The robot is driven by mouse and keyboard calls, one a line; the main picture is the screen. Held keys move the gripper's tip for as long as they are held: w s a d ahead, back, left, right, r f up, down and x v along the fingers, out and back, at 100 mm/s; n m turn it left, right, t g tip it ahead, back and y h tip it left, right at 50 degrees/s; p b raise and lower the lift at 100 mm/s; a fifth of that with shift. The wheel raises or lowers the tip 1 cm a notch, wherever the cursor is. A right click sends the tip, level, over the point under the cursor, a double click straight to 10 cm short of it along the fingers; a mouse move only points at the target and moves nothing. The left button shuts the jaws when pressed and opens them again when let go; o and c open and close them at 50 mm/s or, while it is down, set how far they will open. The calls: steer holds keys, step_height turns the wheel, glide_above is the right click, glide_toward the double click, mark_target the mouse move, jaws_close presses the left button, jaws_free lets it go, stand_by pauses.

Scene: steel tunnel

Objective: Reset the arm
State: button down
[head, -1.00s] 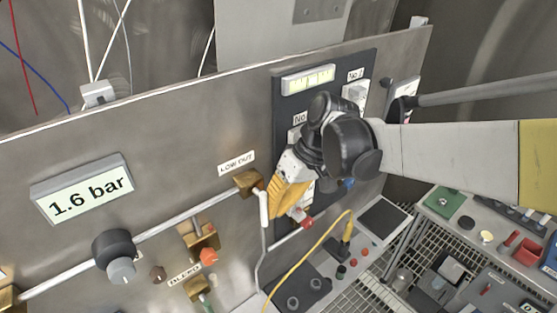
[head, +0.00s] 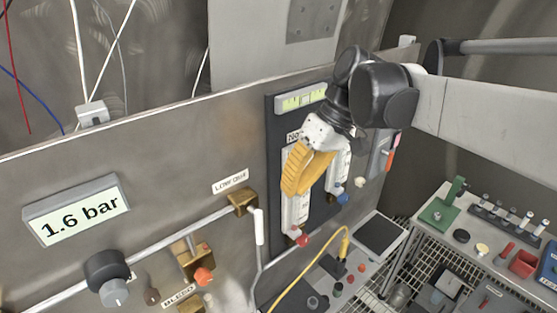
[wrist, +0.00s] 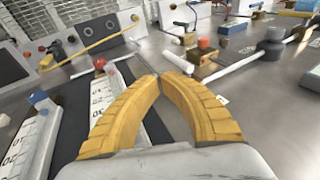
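My gripper (head: 299,190) hangs in front of the dark meter panel in the head view, with its yellow fingers pointing down. In the wrist view the two curved fingers (wrist: 159,76) meet at their tips, with nothing seen between them. My arm comes in from the right, with a black wrist joint above the gripper. The left white scale tube (head: 294,214), with a red knob (head: 302,240), is partly hidden behind the fingers. A second scale tube with a blue knob (head: 342,198) stands to its right. I cannot tell the exact gap between fingers and panel.
A display (head: 77,211) reads 1.6 bar. A black knob (head: 107,268), brass fittings (head: 242,201) and pipes stick out of the steel panel. Below right are a yellow cable (head: 312,262) and a bench with a green stand (head: 437,216) and small parts.

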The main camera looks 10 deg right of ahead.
steer(key=s+d+f+m+t+h+b, duration=0.1)
steer(key=s+d+f+m+t+b, duration=0.1)
steer(key=f+b, duration=0.5)
steer(key=s+d+f+m+t+h+b, duration=0.2)
steer(key=s+d+f+b, duration=0.3)
steer(key=f, duration=0.8)
steer(key=s+d+f+m+t+h+b, duration=0.2)
steer(key=s+d+f+t+b, duration=0.1)
steer(key=f+b, duration=0.7)
steer(key=shift+s+d+f+t+b, duration=0.2)
steer(key=shift+d+f+t+b, duration=0.1)
steer(key=shift+d+f, duration=0.25)
